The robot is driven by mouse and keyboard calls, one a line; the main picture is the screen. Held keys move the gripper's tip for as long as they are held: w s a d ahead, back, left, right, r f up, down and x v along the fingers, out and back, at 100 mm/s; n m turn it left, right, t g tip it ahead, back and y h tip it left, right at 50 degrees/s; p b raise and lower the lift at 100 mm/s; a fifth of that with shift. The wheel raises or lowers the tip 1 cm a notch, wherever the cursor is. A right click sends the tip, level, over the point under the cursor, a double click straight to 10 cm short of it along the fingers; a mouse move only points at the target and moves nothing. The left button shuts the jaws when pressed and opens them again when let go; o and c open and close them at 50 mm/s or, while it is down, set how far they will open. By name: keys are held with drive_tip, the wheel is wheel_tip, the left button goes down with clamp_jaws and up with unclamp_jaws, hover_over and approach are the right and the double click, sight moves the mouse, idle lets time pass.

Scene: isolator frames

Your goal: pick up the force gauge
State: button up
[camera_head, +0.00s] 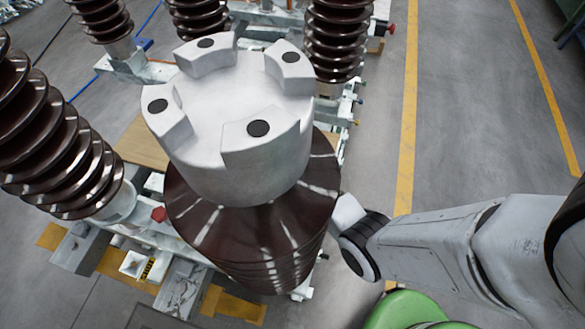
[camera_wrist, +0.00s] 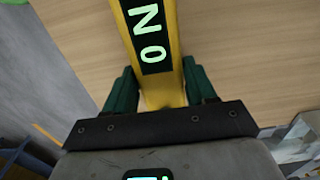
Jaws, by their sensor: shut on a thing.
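In the wrist view, the force gauge (camera_wrist: 152,40) is a yellow body with a black panel and pale green characters. It runs from the top edge down between the green fingers of my gripper (camera_wrist: 156,88). The fingers are shut on its lower end, one on each side. The gauge's far end is cut off by the picture's top edge. In the head view my arm reaches in from the right, and my gripper and the gauge are hidden behind the large insulator.
A light wooden surface (camera_wrist: 240,50) lies behind the gauge. A large brown ribbed insulator with a grey notched cap (camera_head: 235,125) fills the head view's middle. More ribbed insulators (camera_head: 55,150) stand to the left and behind. Grey floor (camera_head: 465,110) with yellow lines is clear at right.

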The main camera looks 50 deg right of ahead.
clamp_jaws()
drive_tip(key=shift+r, duration=0.15)
